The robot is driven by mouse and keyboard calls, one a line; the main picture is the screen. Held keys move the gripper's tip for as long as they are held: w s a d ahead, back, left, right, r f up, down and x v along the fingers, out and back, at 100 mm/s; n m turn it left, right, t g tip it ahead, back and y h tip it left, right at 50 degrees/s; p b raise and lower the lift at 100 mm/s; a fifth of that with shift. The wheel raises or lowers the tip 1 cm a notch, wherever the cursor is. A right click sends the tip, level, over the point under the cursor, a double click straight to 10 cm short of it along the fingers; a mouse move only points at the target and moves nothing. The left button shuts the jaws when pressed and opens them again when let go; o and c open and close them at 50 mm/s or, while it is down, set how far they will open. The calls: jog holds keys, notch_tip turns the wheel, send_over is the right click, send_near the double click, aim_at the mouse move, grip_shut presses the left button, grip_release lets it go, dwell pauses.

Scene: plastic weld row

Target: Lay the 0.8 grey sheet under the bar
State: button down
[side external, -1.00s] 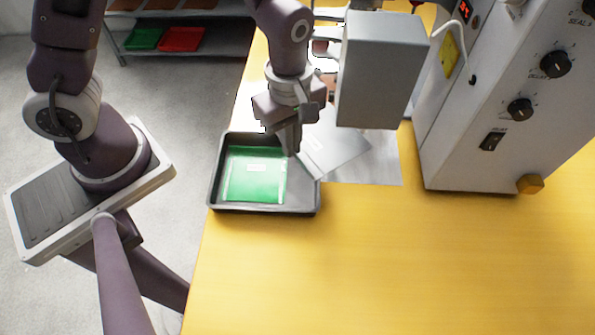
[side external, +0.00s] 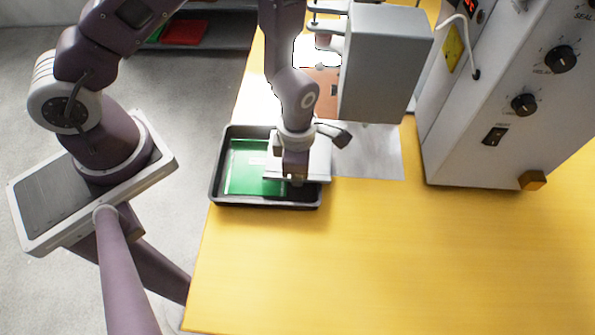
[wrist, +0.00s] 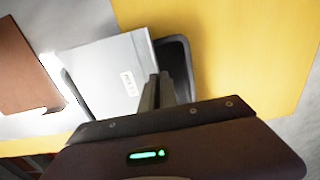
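A light grey sheet (side external: 318,160) is over the right part of the black tray (side external: 262,206), beside a green sheet that lies in it (side external: 240,168). My gripper (side external: 294,180) is shut on the grey sheet near its front edge. In the wrist view the grey sheet (wrist: 103,72) carries a small white label (wrist: 130,83), too blurred to read, and the fingers (wrist: 158,92) meet at its edge. The grey press head (side external: 385,65) hangs behind and to the right. The bar itself I cannot make out clearly.
A pale mat (side external: 372,155) lies under the press head. A brown plate (side external: 322,92) is behind it; the wrist view shows it too (wrist: 22,70). The white machine with knobs (side external: 490,110) stands at the right. The front yellow table (side external: 400,260) is clear.

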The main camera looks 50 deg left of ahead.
jog(key=shift+f, duration=0.15)
jog(key=c, duration=1.6)
grip_release()
jog(key=shift+c, duration=0.2)
notch_tip(320, 180, up, 26)
jog(key=s+a+m+t+h, duration=0.2)
jog(key=a+m, duration=0.1)
jog(key=m, duration=0.8)
jog(key=s+a+r+m+t+y, duration=0.1)
jog(key=s+a+r+m, duration=0.2)
jog(key=m, duration=0.5)
jog(key=s+a+r+m+t+y, duration=0.1)
jog(key=s+a+r+m+t, duration=0.1)
jog(key=s+a+r+m, duration=0.2)
jog(key=s+r+m, duration=0.1)
jog(key=s+m, duration=0.2)
jog(key=m, duration=0.1)
jog(key=shift+a+t, duration=0.2)
jog(key=shift+t, duration=0.1)
